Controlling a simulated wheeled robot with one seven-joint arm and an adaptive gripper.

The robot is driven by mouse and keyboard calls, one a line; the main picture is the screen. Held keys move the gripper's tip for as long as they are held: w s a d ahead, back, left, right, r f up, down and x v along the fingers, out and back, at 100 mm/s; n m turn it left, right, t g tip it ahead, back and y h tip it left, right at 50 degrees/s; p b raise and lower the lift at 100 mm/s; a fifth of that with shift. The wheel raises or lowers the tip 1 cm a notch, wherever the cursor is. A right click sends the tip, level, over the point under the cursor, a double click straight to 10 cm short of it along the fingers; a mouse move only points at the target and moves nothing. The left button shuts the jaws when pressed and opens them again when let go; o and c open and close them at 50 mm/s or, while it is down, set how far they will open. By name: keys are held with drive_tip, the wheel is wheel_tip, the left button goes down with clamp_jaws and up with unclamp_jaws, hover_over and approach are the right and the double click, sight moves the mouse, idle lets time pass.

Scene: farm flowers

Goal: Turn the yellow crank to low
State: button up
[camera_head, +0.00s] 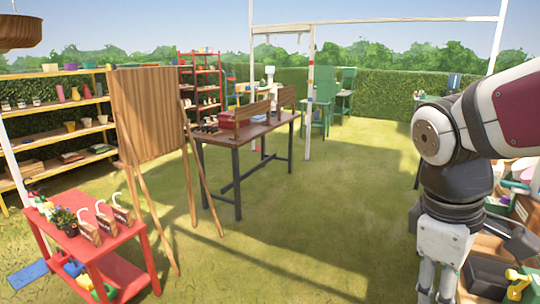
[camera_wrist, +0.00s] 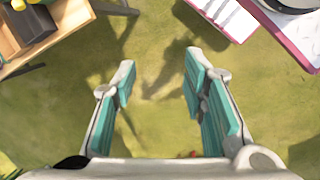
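A yellow crank-like piece (camera_head: 518,281) shows at the lower right edge of the head view, beside a dark box. Its setting, high or low, cannot be read. In the wrist view a yellow rounded piece (camera_wrist: 20,4) is cut off at the top left corner; I cannot tell if it is the same crank. My gripper (camera_head: 436,288) hangs fingers down, left of the crank in the head view. In the wrist view my gripper (camera_wrist: 158,78) is open, with only grass between its fingers.
A dark box (camera_head: 487,277) is right of my gripper. A red cart (camera_head: 83,243) with pots and hooked signs stands front left, by a wooden easel (camera_head: 147,112). A workbench (camera_head: 250,134) stands mid-lawn. Open grass (camera_head: 310,235) lies left of my arm.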

drive_tip(key=s+a+r+m+t+y, duration=0.2)
drive_tip(key=s+a+m+t, duration=0.1)
drive_tip(key=s+a+m, duration=0.2)
drive_tip(key=shift+s+a+m+t+p, duration=0.15)
drive_tip(key=shift+a+m+t+p, duration=0.25)
drive_tip(key=shift+a+m, duration=0.4)
drive_tip(key=shift+s+a+y, duration=0.2)
drive_tip(key=shift+a+y, duration=0.1)
drive_tip(key=shift+a, duration=0.1)
